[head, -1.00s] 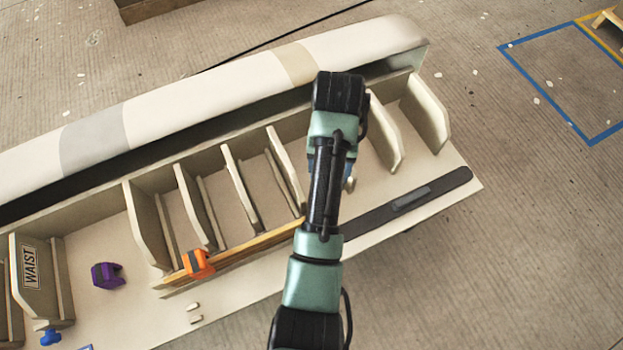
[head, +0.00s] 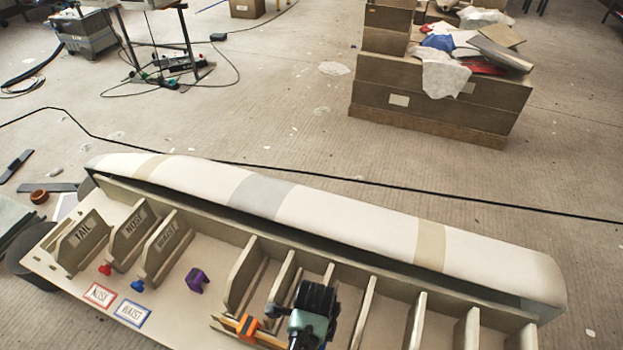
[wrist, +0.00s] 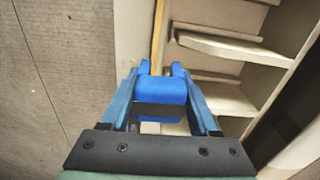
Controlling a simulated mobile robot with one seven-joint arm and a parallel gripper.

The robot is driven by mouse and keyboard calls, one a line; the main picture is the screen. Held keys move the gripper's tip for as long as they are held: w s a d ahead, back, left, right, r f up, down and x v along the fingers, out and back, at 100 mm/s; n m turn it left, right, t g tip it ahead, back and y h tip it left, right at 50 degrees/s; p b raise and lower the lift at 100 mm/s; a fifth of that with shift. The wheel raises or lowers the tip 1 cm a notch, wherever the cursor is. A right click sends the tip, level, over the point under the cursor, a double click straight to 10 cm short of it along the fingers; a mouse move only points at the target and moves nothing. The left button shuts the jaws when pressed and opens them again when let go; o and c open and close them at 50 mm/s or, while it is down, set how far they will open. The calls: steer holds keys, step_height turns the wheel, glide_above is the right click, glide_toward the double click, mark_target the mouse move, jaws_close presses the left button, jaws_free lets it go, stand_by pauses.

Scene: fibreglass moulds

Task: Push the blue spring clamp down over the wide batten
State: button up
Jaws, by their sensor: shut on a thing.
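My gripper (wrist: 162,92) is shut on the blue spring clamp (wrist: 160,88) in the wrist view. The clamp's two jaws point away from the palm. A light wooden batten (wrist: 157,38) runs lengthwise beyond the clamp, in line with the gap between its jaws. I cannot tell whether the jaws touch or straddle it. In the head view my wrist hides the gripper and the blue clamp. An orange clamp (head: 246,326) sits on a wooden batten (head: 268,339) just left of my wrist.
A purple clamp (head: 198,280) lies on the pale board left of the orange one. Upright ribs (head: 242,273) stand close behind and right of my wrist. A long cream mould (head: 335,212) lies behind them. Stacked boxes (head: 435,95) stand farther back on the floor.

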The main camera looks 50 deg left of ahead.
steer(key=shift+s+a+f+m, duration=0.15)
steer(key=shift+s+a+m, duration=0.05)
steer(key=shift+s+m, duration=0.15)
step_height(320, 180, down, 9)
steer(key=b, duration=0.8)
steer(key=shift+f+b, duration=1.1)
steer(key=shift+f, duration=0.35)
steer(key=o, duration=1.5)
step_height(320, 180, up, 13)
steer(key=p, duration=0.3)
